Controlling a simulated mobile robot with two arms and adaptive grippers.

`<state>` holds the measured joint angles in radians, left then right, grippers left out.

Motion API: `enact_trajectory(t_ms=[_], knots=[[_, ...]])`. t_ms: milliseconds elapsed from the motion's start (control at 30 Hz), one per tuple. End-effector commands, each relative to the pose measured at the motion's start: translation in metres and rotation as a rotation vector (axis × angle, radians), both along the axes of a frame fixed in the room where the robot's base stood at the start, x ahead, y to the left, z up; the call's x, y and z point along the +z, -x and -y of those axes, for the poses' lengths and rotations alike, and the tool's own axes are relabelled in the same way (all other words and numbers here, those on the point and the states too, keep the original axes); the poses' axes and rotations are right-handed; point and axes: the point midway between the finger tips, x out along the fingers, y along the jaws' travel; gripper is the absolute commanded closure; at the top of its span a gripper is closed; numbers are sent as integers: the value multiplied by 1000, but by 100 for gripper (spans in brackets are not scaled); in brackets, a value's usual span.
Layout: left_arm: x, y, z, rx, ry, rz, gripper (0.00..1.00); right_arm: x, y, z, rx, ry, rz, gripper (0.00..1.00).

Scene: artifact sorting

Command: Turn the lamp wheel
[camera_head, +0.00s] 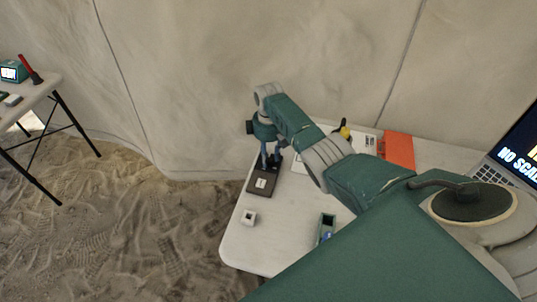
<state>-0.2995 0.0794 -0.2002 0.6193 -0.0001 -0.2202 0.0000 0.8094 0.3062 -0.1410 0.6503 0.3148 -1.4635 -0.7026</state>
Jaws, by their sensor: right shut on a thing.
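My right gripper (270,161) points down at the back left of the white table, its blue-grey fingers at the far end of a dark brown box (262,187) with a white label on top. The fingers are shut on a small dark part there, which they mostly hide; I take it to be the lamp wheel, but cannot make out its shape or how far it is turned. My left gripper is not in view.
My right arm covers much of the table. Another table (42,88) stands far left, with sandy floor between.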

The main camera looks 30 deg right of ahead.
Motion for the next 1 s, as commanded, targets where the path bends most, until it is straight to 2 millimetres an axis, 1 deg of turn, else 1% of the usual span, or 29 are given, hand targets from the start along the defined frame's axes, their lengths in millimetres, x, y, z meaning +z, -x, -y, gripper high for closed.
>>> enact_trajectory(t_ms=[33, 300, 1000], knots=[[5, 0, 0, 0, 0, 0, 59, 3, 0, 0, -41, -1, -1, 96], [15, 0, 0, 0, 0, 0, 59, 3, 0, 0, -298, -1, 0, 96], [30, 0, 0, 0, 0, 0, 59, 2, -1, 0, -962, 0, 0, 96]])
